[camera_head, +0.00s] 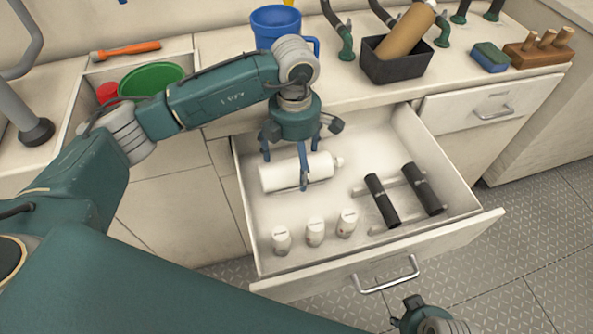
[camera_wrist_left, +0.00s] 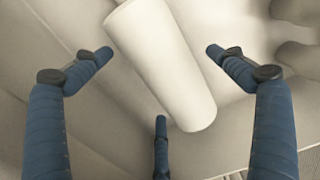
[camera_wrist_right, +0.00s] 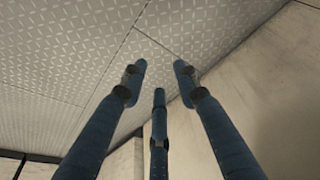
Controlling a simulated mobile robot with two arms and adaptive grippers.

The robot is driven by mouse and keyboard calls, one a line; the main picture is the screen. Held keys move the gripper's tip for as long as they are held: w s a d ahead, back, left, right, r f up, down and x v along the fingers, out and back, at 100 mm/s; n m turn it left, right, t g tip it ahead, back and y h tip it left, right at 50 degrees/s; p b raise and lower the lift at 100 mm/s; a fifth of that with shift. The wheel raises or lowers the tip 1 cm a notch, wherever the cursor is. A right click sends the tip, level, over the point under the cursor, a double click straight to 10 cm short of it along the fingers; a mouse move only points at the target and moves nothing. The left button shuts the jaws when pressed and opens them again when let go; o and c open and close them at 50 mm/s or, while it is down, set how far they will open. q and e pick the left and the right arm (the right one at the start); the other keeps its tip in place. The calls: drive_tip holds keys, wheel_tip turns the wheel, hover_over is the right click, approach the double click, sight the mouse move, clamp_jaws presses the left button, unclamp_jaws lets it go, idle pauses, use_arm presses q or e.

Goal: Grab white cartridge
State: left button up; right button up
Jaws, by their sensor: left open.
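The white cartridge (camera_head: 285,175) lies on its side at the back left of the open drawer (camera_head: 262,270), its nozzle end to the right. My left gripper (camera_head: 300,165) is over it, fingers pointing down and spread around its body. In the left wrist view the cartridge (camera_wrist_left: 165,65) lies between the open fingers (camera_wrist_left: 160,75), with a visible gap on both sides. I cannot tell whether any finger touches it. My right gripper (camera_wrist_right: 158,80) is away from the drawer, over the patterned floor, with its fingers apart and nothing between them.
Several small white bottles (camera_head: 315,232) stand at the drawer's front left. Two black tubes (camera_head: 382,201) lie on racks at the right. On the counter stand a blue mug (camera_head: 275,25), a black bin (camera_head: 392,64) and a sponge (camera_head: 490,57). A green bowl (camera_head: 150,79) sits at left.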

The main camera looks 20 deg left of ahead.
use_arm(q)
drive_tip(key=shift+f, duration=0.85)
drive_tip(key=c, duration=1.3)
use_arm(e)
drive_tip(key=shift+r, duration=0.4)
